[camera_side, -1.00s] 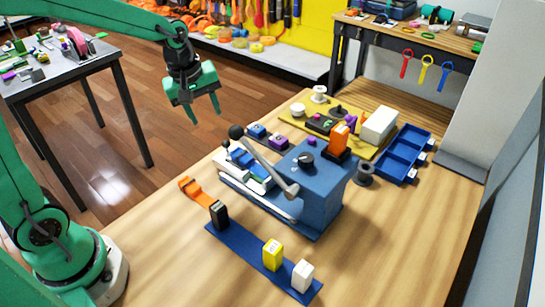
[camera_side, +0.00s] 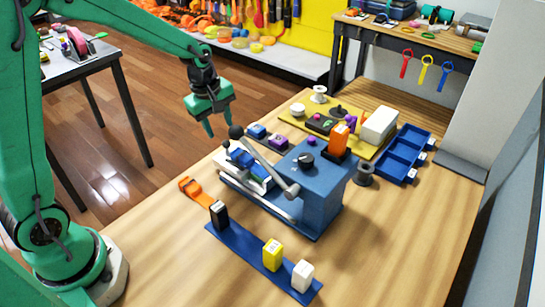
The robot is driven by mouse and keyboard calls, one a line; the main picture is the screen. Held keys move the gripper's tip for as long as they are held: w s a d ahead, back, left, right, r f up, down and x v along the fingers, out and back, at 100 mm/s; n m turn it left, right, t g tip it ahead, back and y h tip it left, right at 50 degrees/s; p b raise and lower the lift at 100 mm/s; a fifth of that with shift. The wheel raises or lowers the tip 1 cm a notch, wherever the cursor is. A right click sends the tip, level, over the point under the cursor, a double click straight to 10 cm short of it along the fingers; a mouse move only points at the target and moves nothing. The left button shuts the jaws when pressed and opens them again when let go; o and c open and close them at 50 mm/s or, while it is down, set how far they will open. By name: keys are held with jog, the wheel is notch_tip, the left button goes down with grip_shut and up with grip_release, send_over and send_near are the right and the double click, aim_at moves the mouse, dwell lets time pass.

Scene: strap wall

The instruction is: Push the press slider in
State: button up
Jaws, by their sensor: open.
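The blue press (camera_side: 322,195) stands on the wooden table with a lever arm ending in a black ball knob (camera_side: 236,132). Its slider (camera_side: 246,172), a white tray-like part carrying a blue piece, sticks out at the press's left side on a rail. My green gripper (camera_side: 221,130) is open and empty, with its fingers pointing down. In the picture it is above and behind the slider, close to the black knob; I cannot tell whether anything touches.
A blue strip (camera_side: 244,252) holds a black block (camera_side: 219,214), a yellow block (camera_side: 272,254) and a white block (camera_side: 303,276) at the front. An orange strap (camera_side: 190,187) lies at left. A yellow board (camera_side: 298,113) and blue tray (camera_side: 409,141) are behind. The front right table is clear.

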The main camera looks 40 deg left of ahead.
aim_at(225, 141)
jog(key=shift+w+d+f, duration=0.1)
jog(key=shift+w+f, duration=0.05)
jog(key=shift+f, duration=0.8)
jog(key=shift+w+f, duration=0.2)
jog(key=shift+f, duration=0.8)
jog(key=shift+w+d+f, duration=0.1)
jog(key=shift+w+f, duration=0.05)
jog(key=shift+f, duration=0.8)
grip_shut()
